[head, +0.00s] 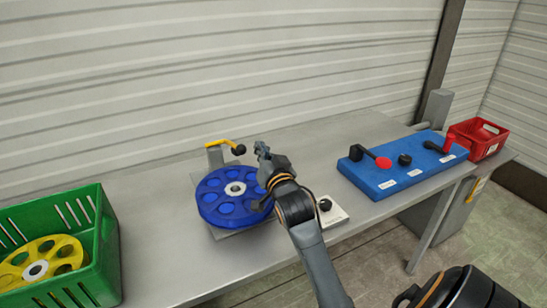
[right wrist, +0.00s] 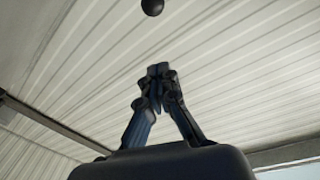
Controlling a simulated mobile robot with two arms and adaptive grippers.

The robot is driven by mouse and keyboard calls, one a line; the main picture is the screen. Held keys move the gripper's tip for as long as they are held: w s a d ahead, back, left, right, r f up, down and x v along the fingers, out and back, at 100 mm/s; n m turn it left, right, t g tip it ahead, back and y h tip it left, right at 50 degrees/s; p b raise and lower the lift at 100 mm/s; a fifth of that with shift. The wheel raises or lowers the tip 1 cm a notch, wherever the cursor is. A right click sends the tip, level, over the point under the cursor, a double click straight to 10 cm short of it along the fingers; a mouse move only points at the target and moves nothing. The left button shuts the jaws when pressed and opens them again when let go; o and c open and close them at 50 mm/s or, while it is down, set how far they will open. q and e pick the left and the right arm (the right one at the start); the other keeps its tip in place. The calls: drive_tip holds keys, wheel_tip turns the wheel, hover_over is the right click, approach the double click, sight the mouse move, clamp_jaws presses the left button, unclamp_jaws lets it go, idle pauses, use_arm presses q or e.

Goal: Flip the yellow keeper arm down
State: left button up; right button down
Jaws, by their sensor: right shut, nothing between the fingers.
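The yellow keeper arm (head: 221,142) sits on a grey post (head: 215,157) behind the blue spoked wheel (head: 222,202). It is raised above the wheel and ends in a black ball knob (head: 239,150). The ball knob also shows at the top of the right wrist view (right wrist: 152,7), beyond the fingertips. The blue wheel lies flat on a grey plate. My right gripper (head: 262,148) is shut and empty, just right of the knob and apart from it. Its closed fingers show in the right wrist view (right wrist: 158,72). My left gripper is not in view.
A green crate (head: 108,250) with a yellow wheel (head: 40,262) stands at the left. A small white control box (head: 334,215) is right of the blue wheel. A blue panel with levers (head: 400,181) and a red basket (head: 494,149) stand at the right. A corrugated wall rises behind the table.

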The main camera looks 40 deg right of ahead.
use_arm(q)
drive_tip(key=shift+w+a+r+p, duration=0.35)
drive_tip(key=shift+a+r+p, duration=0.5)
drive_tip(key=shift+p, duration=0.35)
use_arm(e)
drive_tip(key=w+d+f, duration=0.1)
drive_tip(key=w+f, duration=0.2)
drive_tip(key=w, duration=0.6)
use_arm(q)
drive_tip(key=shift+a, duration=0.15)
use_arm(e)
drive_tip(key=shift+s+a+f+b, duration=0.1)
drive_tip(key=shift+s+f+b, duration=0.15)
drive_tip(key=shift+f, duration=0.4)
drive_tip(key=shift+s+a+f+b, duration=0.1)
drive_tip(key=shift+s+f+b, duration=0.15)
drive_tip(key=shift+f, duration=0.35)
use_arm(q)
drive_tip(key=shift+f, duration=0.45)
use_arm(e)
drive_tip(key=shift+d+r, duration=0.1)
